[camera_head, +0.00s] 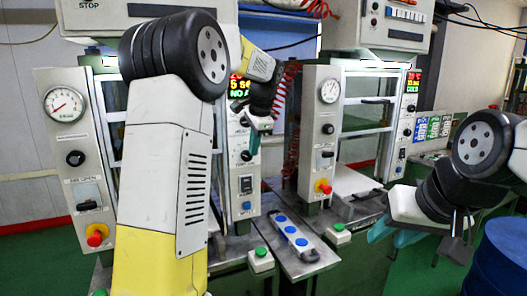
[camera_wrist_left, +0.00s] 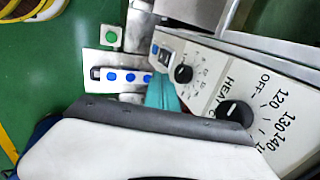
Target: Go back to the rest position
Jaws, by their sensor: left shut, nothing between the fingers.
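My left gripper (camera_head: 254,145) is raised in front of the left press's control panel. Its teal fingers are together with nothing between them. In the left wrist view the fingers (camera_wrist_left: 160,93) show beside a white panel with HEAT dials (camera_wrist_left: 236,114); I cannot tell whether they touch it. My left forearm covers much of the left press in the head view. My right gripper (camera_head: 392,232) is at the right, in front of the right press's lower part. Its teal fingers show below its white body, partly hidden, and their opening is unclear.
The left press (camera_head: 72,150) and right press (camera_head: 325,130) stand side by side. A button strip with blue buttons (camera_head: 291,230) lies between them on a metal table (camera_head: 310,263). A blue drum (camera_head: 500,258) stands at the lower right. Red coiled hoses (camera_head: 291,130) hang between the presses.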

